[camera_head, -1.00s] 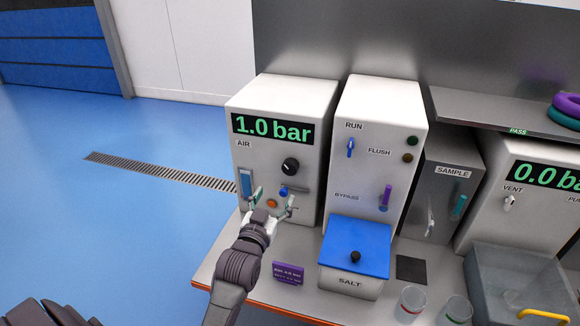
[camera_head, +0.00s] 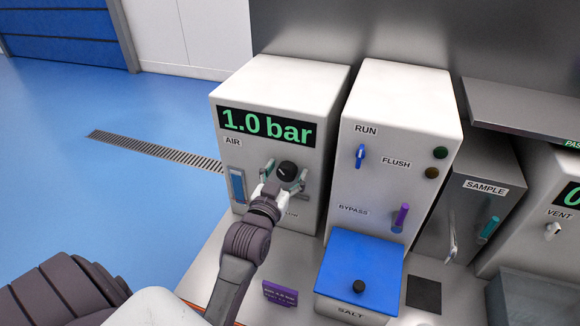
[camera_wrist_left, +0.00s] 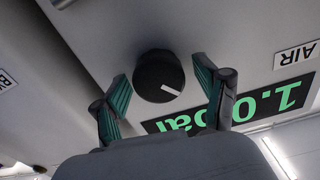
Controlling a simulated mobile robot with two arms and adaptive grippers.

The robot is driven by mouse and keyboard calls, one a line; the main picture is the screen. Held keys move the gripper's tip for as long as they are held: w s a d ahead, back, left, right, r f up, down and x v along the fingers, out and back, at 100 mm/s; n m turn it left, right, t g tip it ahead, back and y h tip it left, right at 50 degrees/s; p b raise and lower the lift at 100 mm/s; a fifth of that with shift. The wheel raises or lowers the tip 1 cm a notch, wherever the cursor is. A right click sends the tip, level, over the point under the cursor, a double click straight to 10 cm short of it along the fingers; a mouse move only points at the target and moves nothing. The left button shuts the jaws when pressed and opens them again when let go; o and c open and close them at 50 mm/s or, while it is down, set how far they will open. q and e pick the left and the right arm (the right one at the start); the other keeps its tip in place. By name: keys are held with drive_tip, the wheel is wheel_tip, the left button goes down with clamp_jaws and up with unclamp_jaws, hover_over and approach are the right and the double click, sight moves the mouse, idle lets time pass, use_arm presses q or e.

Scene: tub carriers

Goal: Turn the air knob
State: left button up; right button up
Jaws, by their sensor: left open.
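The black round air knob (camera_head: 287,171) is on the front of the white AIR unit (camera_head: 290,82), below its display reading 1.0 bar (camera_head: 267,127). My left gripper (camera_head: 284,179) is open in front of the knob, with a finger toward each side of it. In the left wrist view the knob (camera_wrist_left: 159,76) has a white pointer mark and lies between and beyond the two green-padded fingertips (camera_wrist_left: 160,84). A gap shows on both sides, so the fingers do not appear to touch it. My right gripper is not in view.
A blue gauge strip (camera_head: 237,186) is left of the knob. The RUN/FLUSH unit (camera_head: 398,100) with its blue lever (camera_head: 360,156) stands close on the right. A blue-lidded SALT box (camera_head: 362,265) and a purple card (camera_head: 280,294) are in front.

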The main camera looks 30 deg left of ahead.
use_arm(q)
drive_tip(key=shift+s+r, duration=0.1)
drive_tip(key=shift+s, duration=0.1)
drive_tip(key=shift+d, duration=0.1)
drive_tip(key=shift+c, duration=0.6)
drive_tip(key=c, duration=1)
drive_tip(key=shift+c, duration=0.2)
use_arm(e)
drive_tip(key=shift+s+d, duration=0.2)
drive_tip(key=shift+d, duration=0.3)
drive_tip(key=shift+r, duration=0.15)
